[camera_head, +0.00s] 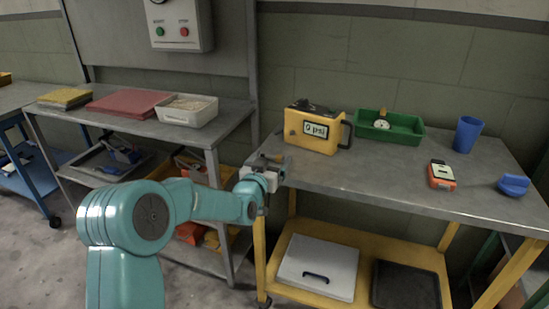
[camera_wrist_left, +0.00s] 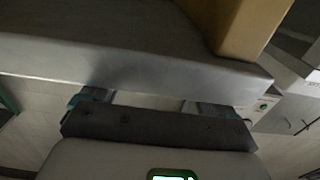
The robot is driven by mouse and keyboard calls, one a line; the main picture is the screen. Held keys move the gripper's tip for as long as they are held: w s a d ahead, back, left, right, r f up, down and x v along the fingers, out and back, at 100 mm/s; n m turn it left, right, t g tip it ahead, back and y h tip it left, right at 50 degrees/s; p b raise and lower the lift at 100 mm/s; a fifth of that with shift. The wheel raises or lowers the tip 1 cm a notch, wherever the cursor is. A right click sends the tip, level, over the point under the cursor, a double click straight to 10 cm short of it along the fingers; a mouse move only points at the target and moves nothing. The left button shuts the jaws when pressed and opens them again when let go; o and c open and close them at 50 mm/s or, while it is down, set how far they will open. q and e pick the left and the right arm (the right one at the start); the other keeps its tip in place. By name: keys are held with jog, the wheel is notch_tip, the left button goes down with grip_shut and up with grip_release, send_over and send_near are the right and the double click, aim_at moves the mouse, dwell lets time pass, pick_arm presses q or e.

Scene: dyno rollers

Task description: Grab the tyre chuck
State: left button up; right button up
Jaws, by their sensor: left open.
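I cannot make out the tyre chuck for certain. A yellow inflator box (camera_head: 313,128) with a "0 psi" display stands on the grey workbench (camera_head: 350,175). Right of it, a green tray (camera_head: 405,137) holds a small round white piece (camera_head: 381,124) and a small brass-coloured piece (camera_head: 383,112). My left gripper (camera_head: 270,160) is open at the bench's left front corner, left of and nearer than the yellow box. In the left wrist view, the open left gripper (camera_wrist_left: 155,100) is close to the grey bench edge (camera_wrist_left: 130,65), with nothing seen between its fingers. My right gripper is not in view.
A blue cup (camera_head: 467,134), an orange-and-white device (camera_head: 441,175) and a blue piece (camera_head: 514,185) stand at the bench's right. The bench's front middle is clear. A second bench at left carries a white bin (camera_head: 187,110).

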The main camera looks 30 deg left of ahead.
pick_arm(q)
jog(key=shift+w+r, duration=0.1)
jog(key=shift+w, duration=0.2)
jog(key=c, duration=1.2)
